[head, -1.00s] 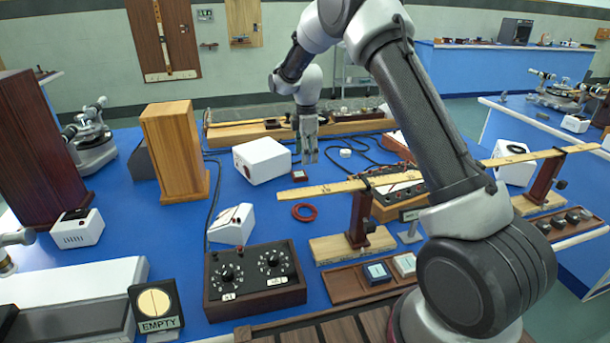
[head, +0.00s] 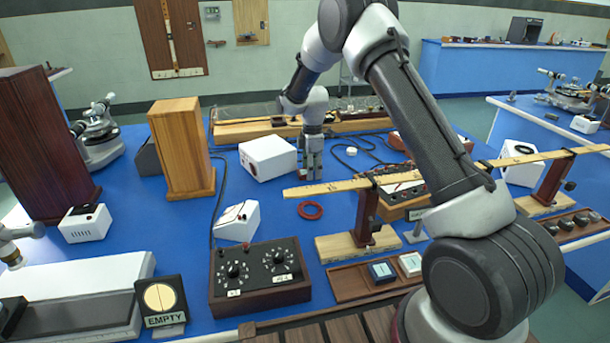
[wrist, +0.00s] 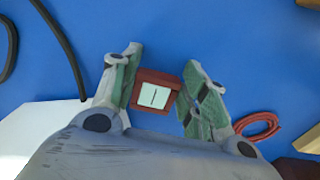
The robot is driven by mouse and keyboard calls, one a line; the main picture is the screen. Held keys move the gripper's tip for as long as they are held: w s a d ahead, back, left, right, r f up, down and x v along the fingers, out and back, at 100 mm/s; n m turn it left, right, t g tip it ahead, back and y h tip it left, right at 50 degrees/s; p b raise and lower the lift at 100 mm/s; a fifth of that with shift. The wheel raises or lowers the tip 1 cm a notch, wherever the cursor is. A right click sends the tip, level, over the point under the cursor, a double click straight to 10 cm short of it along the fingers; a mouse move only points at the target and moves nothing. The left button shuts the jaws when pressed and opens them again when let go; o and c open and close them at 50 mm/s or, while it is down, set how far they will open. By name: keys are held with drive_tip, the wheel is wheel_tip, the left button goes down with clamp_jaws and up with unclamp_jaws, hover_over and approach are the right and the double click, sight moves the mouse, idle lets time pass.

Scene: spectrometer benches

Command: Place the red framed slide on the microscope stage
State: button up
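The red framed slide (wrist: 153,93), with a pale window and a dark line, lies on the blue bench. In the wrist view it sits between the two fingers of my gripper (wrist: 162,92). The left finger is close against its frame, and the right finger is very near its other side; I cannot tell if they touch. In the head view my gripper (head: 312,176) points straight down at bench level, and its fingers mostly hide the slide. I cannot clearly make out the microscope stage; part of an instrument (head: 14,250) shows at the left edge.
A white box (head: 267,158) stands just left of my gripper. A red ring (head: 311,210) lies in front of it, and a wooden rail (head: 330,187) on posts crosses nearby at right. Black cables curve over the bench. A wooden block (head: 182,148) stands further left.

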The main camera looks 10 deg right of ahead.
drive_tip(key=shift+c, duration=0.6)
drive_tip(key=shift+r, duration=0.1)
wheel_tip(320, 180, up, 18)
